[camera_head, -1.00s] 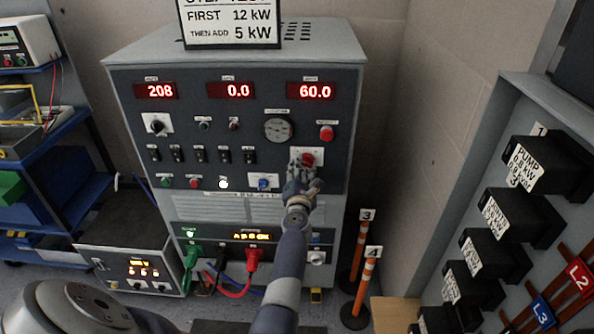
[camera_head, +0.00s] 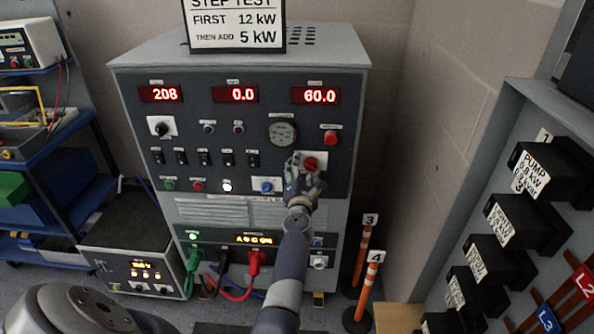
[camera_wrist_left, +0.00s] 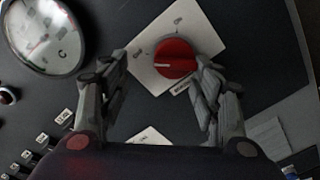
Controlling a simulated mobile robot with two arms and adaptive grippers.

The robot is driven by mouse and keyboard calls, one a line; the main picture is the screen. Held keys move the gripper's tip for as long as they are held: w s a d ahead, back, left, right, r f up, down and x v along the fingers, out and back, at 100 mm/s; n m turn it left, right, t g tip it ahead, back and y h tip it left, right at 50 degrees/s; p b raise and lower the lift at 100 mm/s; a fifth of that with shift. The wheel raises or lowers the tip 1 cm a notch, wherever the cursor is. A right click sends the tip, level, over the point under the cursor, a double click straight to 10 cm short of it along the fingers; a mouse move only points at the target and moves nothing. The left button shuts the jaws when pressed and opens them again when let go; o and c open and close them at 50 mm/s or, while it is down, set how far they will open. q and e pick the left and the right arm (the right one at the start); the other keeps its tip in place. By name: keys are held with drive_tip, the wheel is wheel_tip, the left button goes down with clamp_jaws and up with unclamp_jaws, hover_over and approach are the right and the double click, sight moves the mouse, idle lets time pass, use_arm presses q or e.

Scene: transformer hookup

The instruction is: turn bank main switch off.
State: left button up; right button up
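The bank main switch appears to be the red rotary knob (camera_head: 311,164) on a white plate at the right of the load bank's dark front panel (camera_head: 255,185). In the left wrist view the red knob (camera_wrist_left: 175,58) carries a short white mark pointing left in the picture. My left gripper (camera_head: 305,172) is just in front of the switch plate. In the left wrist view the fingers of this gripper (camera_wrist_left: 160,68) are spread, one on each side of the knob, with gaps visible. The knob's label is too small to read. My right gripper is not in view.
A round gauge (camera_head: 282,132) and a red button (camera_head: 330,137) sit above the switch; a blue knob (camera_head: 266,186) sits to its lower left. The displays read 208, 0.0 and 60.0. Orange posts (camera_head: 367,285) and a panel with black boxes (camera_head: 513,222) stand at the right.

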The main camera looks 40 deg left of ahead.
use_arm(q)
drive_tip(key=shift+r, duration=0.1)
drive_tip(key=m, duration=0.3)
drive_tip(key=m+p, duration=0.1)
drive_tip(key=shift+s+a, duration=0.2)
drive_tip(key=shift+s, duration=0.05)
drive_tip(key=m, duration=0.4)
drive_tip(key=shift+p, duration=0.3)
drive_tip(key=m, duration=0.5)
drive_tip(key=shift+d+r, duration=0.1)
drive_tip(key=m, duration=0.4)
drive_tip(key=shift+d+m, duration=0.1)
drive_tip(key=shift+m, duration=0.3)
drive_tip(key=p+v, duration=0.2)
drive_tip(key=v, duration=0.9)
drive_tip(key=s+d+f+m+h+b, duration=0.1)
drive_tip(key=s+d+f+m+h, duration=0.1)
drive_tip(key=f, duration=0.9)
drive_tip(key=s+d+f+m+g+h+b, duration=0.1)
drive_tip(key=d+f+m+h, duration=0.3)
drive_tip(key=d+f, duration=0.5)
wheel_tip(320, 180, down, 3)
drive_tip(key=s+m, duration=0.1)
drive_tip(key=m, duration=0.1)
drive_tip(key=shift+s+m+h, duration=0.2)
drive_tip(key=shift+m+h, duration=0.1)
drive_tip(key=shift+h, duration=0.1)
